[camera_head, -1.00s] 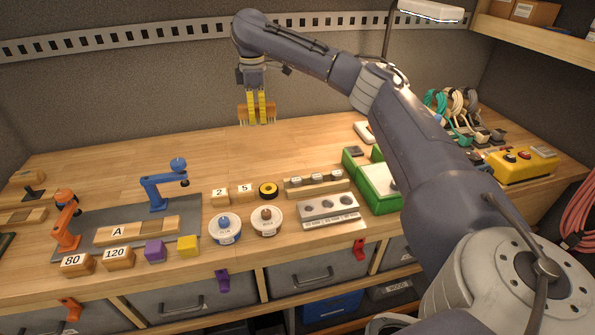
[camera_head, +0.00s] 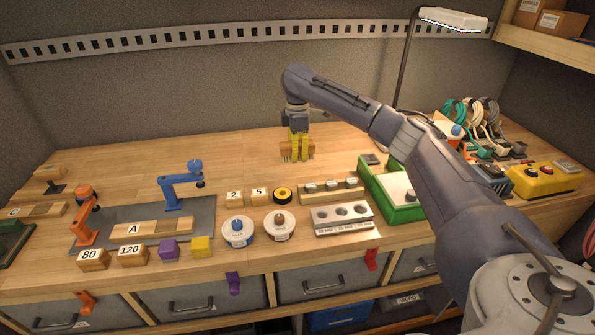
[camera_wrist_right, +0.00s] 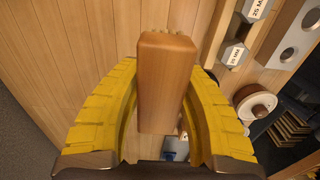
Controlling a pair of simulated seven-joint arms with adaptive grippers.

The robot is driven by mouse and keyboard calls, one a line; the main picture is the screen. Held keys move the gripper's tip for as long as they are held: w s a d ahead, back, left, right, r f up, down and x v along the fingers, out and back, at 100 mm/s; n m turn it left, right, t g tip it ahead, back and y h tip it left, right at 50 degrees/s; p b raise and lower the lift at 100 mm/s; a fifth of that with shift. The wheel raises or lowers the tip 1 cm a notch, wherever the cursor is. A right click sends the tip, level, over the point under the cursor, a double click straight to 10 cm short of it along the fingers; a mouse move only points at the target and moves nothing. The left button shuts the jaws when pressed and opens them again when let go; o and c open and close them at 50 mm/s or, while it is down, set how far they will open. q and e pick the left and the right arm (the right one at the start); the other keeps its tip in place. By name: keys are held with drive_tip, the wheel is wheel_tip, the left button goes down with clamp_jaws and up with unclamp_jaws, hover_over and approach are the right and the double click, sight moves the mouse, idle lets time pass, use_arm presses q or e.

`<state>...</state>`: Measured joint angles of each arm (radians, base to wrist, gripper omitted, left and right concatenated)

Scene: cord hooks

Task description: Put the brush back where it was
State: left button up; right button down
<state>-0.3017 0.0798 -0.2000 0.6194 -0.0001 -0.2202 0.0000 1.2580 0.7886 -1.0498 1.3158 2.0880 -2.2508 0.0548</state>
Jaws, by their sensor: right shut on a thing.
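The brush (camera_head: 312,150) has a wooden block for a back and pale bristles pointing down. My right gripper (camera_head: 298,152) is shut on it, its yellow fingers on either side of the wood. The brush is over the bare rear-middle part of the bench, bristles close to the top; I cannot tell if they touch. In the right wrist view the wooden back (camera_wrist_right: 163,85) sits between the yellow fingers (camera_wrist_right: 165,125). My left gripper is not in view.
A blue clamp-like arm (camera_head: 180,190) stands left. The bench (camera_head: 230,160) behind them is clear.

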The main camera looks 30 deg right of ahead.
sight(297, 176)
drive_tip(key=shift+f, duration=3.85)
drive_tip(key=shift+f, duration=0.15)
drive_tip(key=c, duration=0.9)
unclamp_jaws()
drive_tip(key=shift+c, duration=0.2)
wheel_tip(297, 176, up, 12)
drive_tip(key=shift+r, duration=0.15)
